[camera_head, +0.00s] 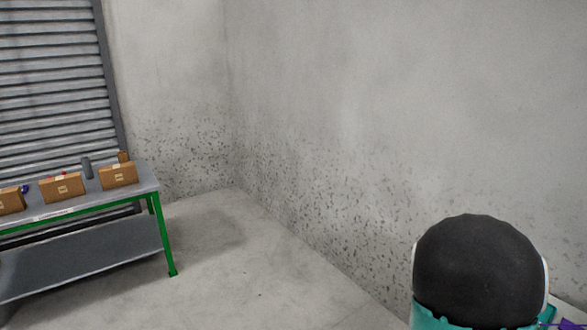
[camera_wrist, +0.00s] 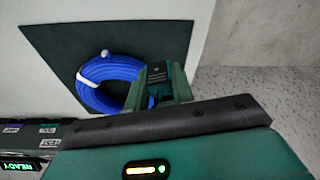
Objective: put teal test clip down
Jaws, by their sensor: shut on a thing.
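In the wrist view my gripper (camera_wrist: 158,90) reaches up from the bottom, its teal body filling the lower part. It is shut on the teal test clip (camera_wrist: 157,73), which shows only as a small dark and teal piece between the fingers. The fingers hide much of it. The clip overlaps the right side of a blue cable coil (camera_wrist: 95,88) in this view. I cannot tell whether they touch.
The coil, with white ties, lies on a dark mat (camera_wrist: 60,45) on a pale surface. A tester (camera_wrist: 22,166) with a green READY display sits at lower left. Concrete floor lies right. The head view shows a green-legged bench (camera_head: 80,207) with brown boxes (camera_head: 118,175) at left.

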